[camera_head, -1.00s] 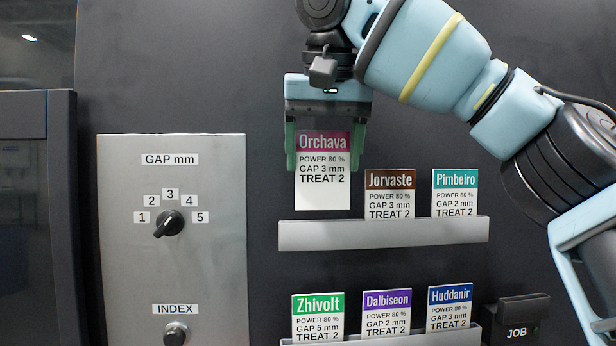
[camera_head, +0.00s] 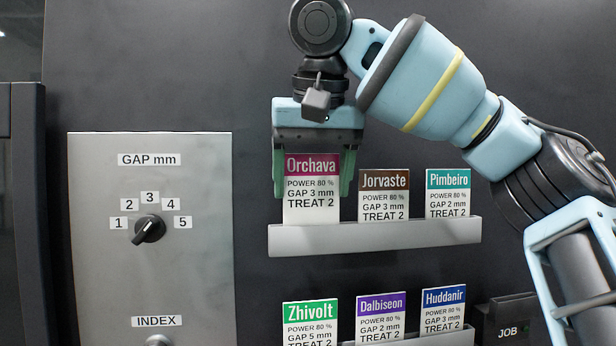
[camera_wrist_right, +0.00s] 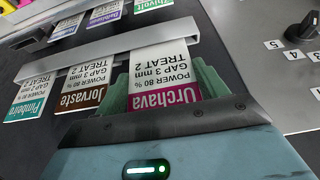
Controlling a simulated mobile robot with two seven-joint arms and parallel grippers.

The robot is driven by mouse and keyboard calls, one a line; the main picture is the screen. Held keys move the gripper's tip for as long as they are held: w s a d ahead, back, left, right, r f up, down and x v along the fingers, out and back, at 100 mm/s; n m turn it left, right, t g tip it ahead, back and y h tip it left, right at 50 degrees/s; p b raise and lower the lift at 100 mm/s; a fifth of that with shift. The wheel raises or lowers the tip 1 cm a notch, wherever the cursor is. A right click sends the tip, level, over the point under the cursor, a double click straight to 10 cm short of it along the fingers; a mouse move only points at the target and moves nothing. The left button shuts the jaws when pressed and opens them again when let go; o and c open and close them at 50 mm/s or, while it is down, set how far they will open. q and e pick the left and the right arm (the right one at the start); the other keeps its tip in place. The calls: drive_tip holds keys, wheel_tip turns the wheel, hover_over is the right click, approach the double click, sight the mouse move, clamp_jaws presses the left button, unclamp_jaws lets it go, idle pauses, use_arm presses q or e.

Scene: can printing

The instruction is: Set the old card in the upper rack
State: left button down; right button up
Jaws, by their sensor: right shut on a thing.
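The Orchava card (camera_head: 311,200), white with a magenta top band, is upright at the left end of the upper rack (camera_head: 375,236). Its lower edge is at the rack's lip; how deep it sits behind the lip is hard to tell. My right gripper (camera_head: 312,190) is shut on the card from above, with green fingers at its two sides. The right wrist view also shows the card (camera_wrist_right: 160,75) between the fingers, reaching to the rack (camera_wrist_right: 110,60). My left gripper is not in view.
The Jorvaste card (camera_head: 384,195) and Pimbeiro card (camera_head: 448,193) stand to the right in the upper rack. Below, a lower rack (camera_head: 440,338) holds several cards. A JOB slot (camera_head: 508,318) is at lower right. A metal panel with a GAP knob (camera_head: 150,228) is at left.

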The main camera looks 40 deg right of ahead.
drive_tip(key=shift+w+f, duration=0.15)
drive_tip(key=shift+f, duration=0.4)
drive_tip(key=o, duration=1.3)
drive_tip(key=shift+r, duration=0.3)
drive_tip(key=v, duration=0.8)
